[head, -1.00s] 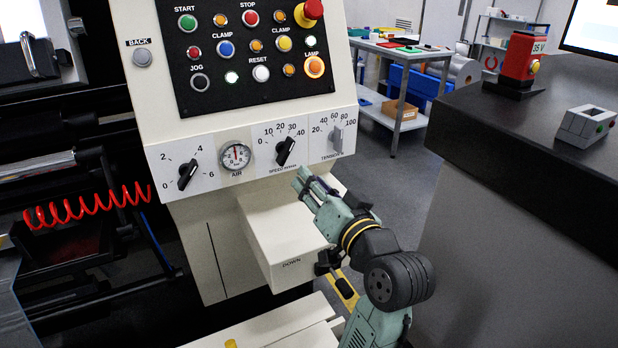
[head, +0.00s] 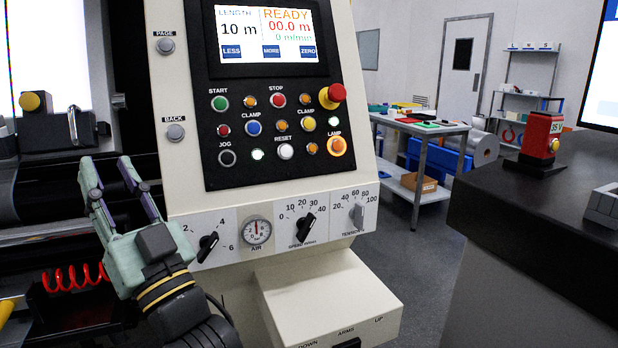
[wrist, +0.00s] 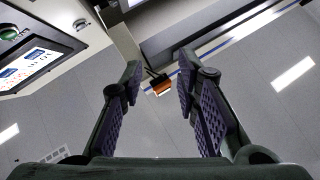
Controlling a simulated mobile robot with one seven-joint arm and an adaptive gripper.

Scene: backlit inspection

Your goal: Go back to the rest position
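My gripper (head: 108,178) is at the left of the head view, in front of the dark machine bay and left of the cream control panel (head: 200,110). Its two fingers point up and stand apart, with nothing between them. The fingers appear clear of the panel.
The panel carries a screen (head: 265,38) reading READY and 10 m, several buttons, dials and an air gauge (head: 257,232). A cream box (head: 325,295) juts out below. A dark counter (head: 545,215) stands right. A red coiled hose (head: 75,278) hangs left.

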